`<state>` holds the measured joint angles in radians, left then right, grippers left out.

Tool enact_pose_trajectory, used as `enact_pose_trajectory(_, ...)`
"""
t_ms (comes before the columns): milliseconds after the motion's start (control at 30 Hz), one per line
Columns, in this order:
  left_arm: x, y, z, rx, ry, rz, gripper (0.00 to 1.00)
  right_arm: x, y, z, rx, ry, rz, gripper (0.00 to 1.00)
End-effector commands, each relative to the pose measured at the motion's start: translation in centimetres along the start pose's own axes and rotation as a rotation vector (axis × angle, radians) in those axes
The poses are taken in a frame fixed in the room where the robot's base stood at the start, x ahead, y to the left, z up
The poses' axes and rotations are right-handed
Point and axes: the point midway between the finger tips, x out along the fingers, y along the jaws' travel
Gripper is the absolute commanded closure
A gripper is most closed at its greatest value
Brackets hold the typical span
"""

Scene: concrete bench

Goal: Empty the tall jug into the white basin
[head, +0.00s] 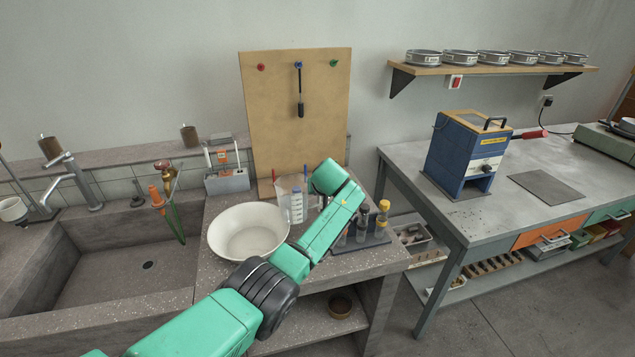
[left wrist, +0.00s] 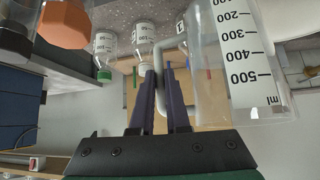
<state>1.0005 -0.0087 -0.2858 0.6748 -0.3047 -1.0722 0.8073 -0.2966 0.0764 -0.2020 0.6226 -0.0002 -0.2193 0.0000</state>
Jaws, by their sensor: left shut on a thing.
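The tall jug (head: 297,206) is clear plastic with a printed ml scale. In the head view it stands just right of the white basin (head: 247,238), partly hidden by my left arm. It looks upright. In the left wrist view the jug (left wrist: 240,65) fills the right side, and its handle (left wrist: 160,62) lies between the fingers of my left gripper (left wrist: 164,85), which is shut on it. I cannot tell what is inside the jug. The basin is a wide, shallow bowl and looks empty. My right gripper is not in view.
A rack (head: 368,243) with capped bottles stands right of my left arm, close to the bench edge. A pegboard (head: 297,110) stands behind the jug. A sink (head: 125,262) lies left of the basin. A small grey instrument (head: 228,180) sits behind the basin.

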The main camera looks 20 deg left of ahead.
Motion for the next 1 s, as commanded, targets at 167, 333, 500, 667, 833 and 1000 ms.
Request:
enact_pose_trajectory(167, -0.3, 0.0, -0.3, -0.005, 0.004, 0.007, 1.00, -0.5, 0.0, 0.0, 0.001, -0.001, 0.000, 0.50)
enact_pose_trajectory(333, -0.9, -0.4, -0.9, -0.037, 0.011, 0.039, 1.00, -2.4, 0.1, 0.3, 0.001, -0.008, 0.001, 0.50)
enact_pose_trajectory(500, -1.7, -1.1, -1.4, -0.089, 0.024, 0.089, 1.00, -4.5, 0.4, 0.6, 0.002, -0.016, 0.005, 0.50)
enact_pose_trajectory(667, -2.5, -1.9, -2.0, -0.149, 0.040, 0.150, 1.00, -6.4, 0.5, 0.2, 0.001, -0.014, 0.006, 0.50)
enact_pose_trajectory(833, -3.3, -3.2, -2.5, -0.230, 0.061, 0.231, 1.00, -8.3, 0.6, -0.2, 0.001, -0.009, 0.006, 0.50)
enact_pose_trajectory(1000, -3.3, -3.6, -2.4, -0.265, 0.072, 0.269, 1.00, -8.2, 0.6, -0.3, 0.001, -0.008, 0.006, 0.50)
